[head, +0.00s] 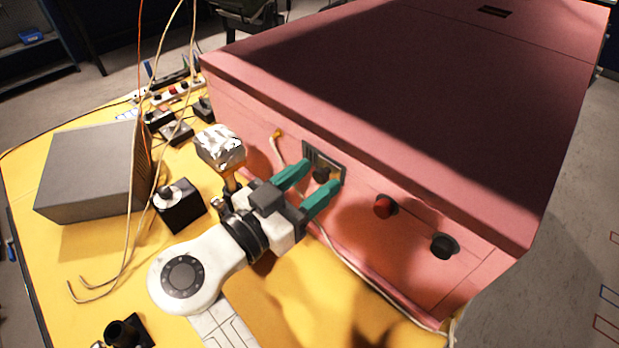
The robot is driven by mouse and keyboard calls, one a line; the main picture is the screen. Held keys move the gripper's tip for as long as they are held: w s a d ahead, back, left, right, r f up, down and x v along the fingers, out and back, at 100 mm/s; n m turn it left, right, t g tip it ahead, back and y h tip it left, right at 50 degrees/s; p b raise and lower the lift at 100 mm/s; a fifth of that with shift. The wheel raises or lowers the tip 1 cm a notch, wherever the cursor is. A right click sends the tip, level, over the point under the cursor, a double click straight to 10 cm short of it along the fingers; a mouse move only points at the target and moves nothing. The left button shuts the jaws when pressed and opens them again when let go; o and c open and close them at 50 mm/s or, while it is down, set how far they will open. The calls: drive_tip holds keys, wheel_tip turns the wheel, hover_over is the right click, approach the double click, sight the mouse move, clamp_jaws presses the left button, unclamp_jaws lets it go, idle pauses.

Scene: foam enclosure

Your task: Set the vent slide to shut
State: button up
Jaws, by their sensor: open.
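The vent slide (322,173) is a dark knob in a grey metal frame (340,160) on the front wall of the pink foam enclosure (240,110). My gripper (316,179) has two green fingers, spread apart, reaching to the vent from the lower left. One finger is at the left of the knob and the other at its lower right. I cannot tell whether either finger touches the knob or frame. The fingers partly cover the frame, so the slide's exact position is hard to read.
A red knob (384,207) and a black knob (444,246) sit on the same wall to the right. A grey box (90,170), a black dial box (180,205) and a foil-wrapped object (220,148) stand left on the yellow table (60,275). Loose cables hang at left and run along the enclosure's base.

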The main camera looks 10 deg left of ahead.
clamp_jaws()
idle(0.4)
